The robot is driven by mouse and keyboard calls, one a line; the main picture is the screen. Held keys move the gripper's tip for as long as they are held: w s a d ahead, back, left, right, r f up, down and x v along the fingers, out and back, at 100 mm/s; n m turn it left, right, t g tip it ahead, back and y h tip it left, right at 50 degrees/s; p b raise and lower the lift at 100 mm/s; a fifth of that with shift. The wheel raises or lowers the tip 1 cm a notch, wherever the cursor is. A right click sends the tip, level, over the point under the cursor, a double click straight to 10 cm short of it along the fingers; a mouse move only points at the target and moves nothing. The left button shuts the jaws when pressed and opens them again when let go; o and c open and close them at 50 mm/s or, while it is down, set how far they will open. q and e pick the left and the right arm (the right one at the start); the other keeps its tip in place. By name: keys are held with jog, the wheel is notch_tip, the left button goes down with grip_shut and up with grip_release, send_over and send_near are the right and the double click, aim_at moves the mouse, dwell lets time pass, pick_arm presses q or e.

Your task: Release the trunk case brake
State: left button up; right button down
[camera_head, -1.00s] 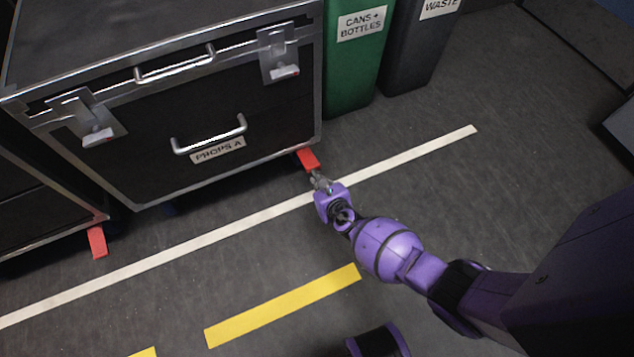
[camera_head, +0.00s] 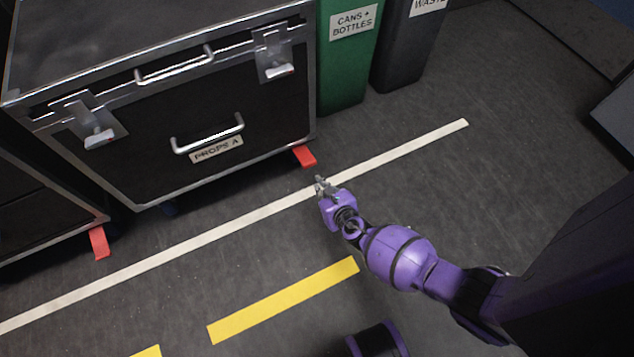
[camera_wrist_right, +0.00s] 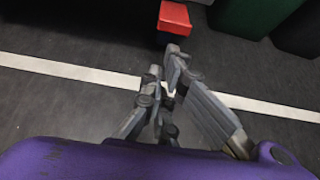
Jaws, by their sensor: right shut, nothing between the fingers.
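The black trunk case (camera_head: 140,130) with metal edges, labelled PROPS A, stands at the upper left in the head view. A red brake pedal (camera_head: 304,156) sticks out under its lower right corner; it also shows at the top of the right wrist view (camera_wrist_right: 174,17). Another red pedal (camera_head: 98,242) is under the lower left, by the neighbouring case. My right gripper (camera_head: 320,182) is shut and empty, just in front of the right pedal and apart from it, over the white floor line. It also shows in the right wrist view (camera_wrist_right: 172,58). My left gripper is not in view.
A green bin (camera_head: 343,70) and a dark waste bin (camera_head: 407,50) stand right of the case. Another dark case (camera_head: 35,205) is at the left edge. The floor with white (camera_head: 230,229) and yellow (camera_head: 285,300) lines is open in front.

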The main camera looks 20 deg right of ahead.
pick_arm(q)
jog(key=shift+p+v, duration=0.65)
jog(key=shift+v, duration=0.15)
pick_arm(e)
jog(key=shift+s+r, duration=1)
jog(key=shift+r, duration=0.1)
